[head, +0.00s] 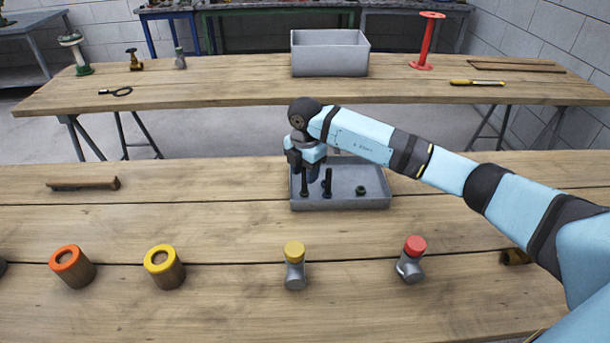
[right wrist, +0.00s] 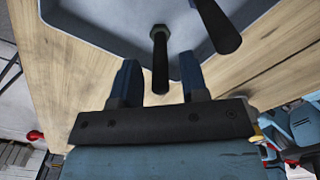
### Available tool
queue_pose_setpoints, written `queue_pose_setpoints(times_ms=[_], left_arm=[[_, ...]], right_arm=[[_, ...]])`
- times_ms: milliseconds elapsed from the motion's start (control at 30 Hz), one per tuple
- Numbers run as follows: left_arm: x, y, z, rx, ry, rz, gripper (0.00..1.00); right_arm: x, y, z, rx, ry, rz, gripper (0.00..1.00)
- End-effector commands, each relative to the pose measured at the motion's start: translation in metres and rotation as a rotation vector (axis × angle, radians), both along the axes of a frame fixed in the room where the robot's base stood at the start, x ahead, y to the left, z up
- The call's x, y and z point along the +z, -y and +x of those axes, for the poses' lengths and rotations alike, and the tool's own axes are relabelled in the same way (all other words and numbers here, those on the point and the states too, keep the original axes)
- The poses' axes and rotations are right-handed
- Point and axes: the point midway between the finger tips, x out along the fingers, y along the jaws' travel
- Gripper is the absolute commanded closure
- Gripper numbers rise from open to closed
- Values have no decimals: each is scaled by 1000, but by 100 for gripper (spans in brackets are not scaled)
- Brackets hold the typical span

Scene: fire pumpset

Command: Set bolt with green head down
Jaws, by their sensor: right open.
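A grey tray (head: 376,203) sits on the near table. Two dark bolts, a left one (head: 304,184) and a middle one (head: 327,184), stand in it. A small dark green piece (head: 361,190) lies at its right; I cannot tell whether it is a bolt head. My right gripper (head: 311,172) is open above the tray's left part, near the left bolt. In the right wrist view, a dark bolt (right wrist: 160,58) shows between the open fingers (right wrist: 160,82), with no visible grip. Another bolt (right wrist: 216,25) shows beside it.
Yellow-capped (head: 294,264) and red-capped (head: 412,260) metal fittings stand in front of the tray. Orange-topped (head: 72,267) and yellow-topped (head: 164,267) cylinders stand at left. A wooden-handled tool (head: 84,184) lies behind them. A grey bin (head: 330,56) stands on the far table.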

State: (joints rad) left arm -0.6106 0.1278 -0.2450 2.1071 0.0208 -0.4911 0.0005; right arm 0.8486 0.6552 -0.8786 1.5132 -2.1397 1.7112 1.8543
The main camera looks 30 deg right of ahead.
Motion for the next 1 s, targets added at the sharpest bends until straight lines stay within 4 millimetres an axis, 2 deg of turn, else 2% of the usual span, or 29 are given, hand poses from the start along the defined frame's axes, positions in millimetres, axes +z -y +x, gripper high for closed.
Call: queue_pose_setpoints(times_ms=[33,200,433,633,1000], left_arm=[[1,0,0,1,0,-1,59],[2,0,0,2,-4,-2,59],[2,0,-1,4,-7,-3,59],[1,-1,-1,4,-9,-3,59],[1,-1,0,5,-9,-2,59]], right_arm=[[13,0,1,0,5,0,59],[50,0,1,2,4,0,59],[90,0,1,1,3,1,59],[103,0,0,1,2,1,59],[103,0,0,1,1,1,59]])
